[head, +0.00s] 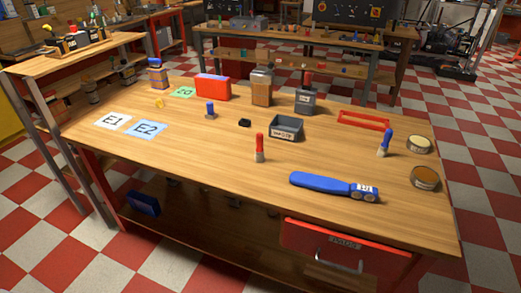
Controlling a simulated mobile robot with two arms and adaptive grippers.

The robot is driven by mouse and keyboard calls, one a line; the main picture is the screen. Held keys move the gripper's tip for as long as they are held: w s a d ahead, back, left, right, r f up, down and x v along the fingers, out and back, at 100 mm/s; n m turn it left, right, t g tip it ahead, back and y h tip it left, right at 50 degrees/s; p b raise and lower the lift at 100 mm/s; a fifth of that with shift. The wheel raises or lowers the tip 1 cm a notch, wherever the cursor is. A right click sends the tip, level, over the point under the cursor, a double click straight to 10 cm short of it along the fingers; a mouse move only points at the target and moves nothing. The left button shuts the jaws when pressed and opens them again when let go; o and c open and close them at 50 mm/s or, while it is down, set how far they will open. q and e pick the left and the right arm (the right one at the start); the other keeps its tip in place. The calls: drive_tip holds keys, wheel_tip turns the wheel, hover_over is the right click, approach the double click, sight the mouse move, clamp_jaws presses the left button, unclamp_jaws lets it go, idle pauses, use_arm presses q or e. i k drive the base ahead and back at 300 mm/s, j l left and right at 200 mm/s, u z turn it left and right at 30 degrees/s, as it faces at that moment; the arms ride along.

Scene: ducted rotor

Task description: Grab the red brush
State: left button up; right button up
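The red brush (259,146) stands upright on the wooden workbench, a little right of the middle. It has a red handle on top and a pale bristle end at the bottom touching the bench. Nothing touches it from the sides. Neither of my grippers shows in the head view.
On the workbench (190,158), a blue tool (320,182) lies right of the brush, and a small grey bin (287,127) stands behind it. A blue brush (385,144) and two round tins (419,144) are at the right. The bench front before the brush is clear.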

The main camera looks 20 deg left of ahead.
sight(259, 157)
drive_tip(key=i+j+z, duration=0.2)
drive_tip(key=j+z, duration=0.15)
drive_tip(key=j, duration=0.2)
drive_tip(key=i+j+z, duration=0.15)
drive_tip(key=j+z, duration=0.2)
drive_tip(key=j, duration=0.25)
drive_tip(key=j+z, duration=0.35)
drive_tip(key=j, duration=0.3)
